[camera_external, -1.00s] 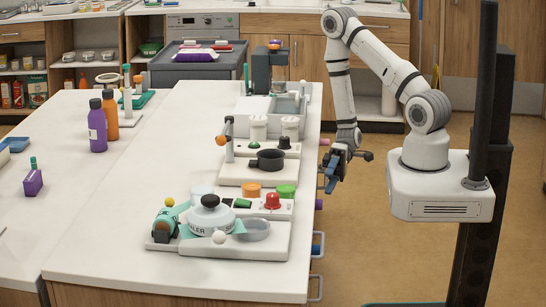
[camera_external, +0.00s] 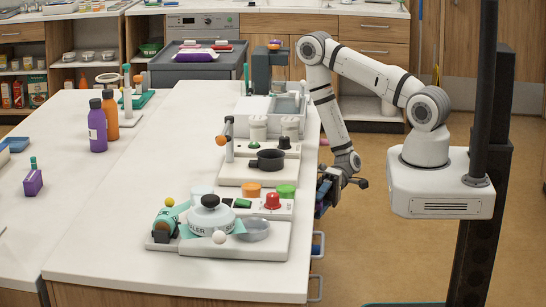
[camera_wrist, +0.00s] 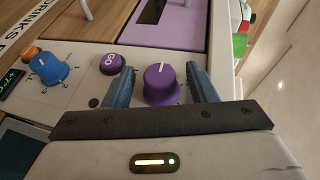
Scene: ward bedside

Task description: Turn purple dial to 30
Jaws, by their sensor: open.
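The purple dial (camera_wrist: 160,82) shows in the wrist view on a pale panel, with small scale marks around it that are too small to read. My gripper (camera_wrist: 160,88) is open, with one blue finger on each side of the dial. The fingers look apart from the dial, with a gap on both sides. In the external view my gripper (camera_external: 326,188) is low beside the right side of the white counter, and the dial is hidden there.
Left of the dial are a purple "GO" button (camera_wrist: 112,63), a blue knob (camera_wrist: 52,70) and a small display (camera_wrist: 12,80). A purple panel with a dark slot (camera_wrist: 172,22) lies beyond. The white counter (camera_external: 190,278) carries several devices near its right edge.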

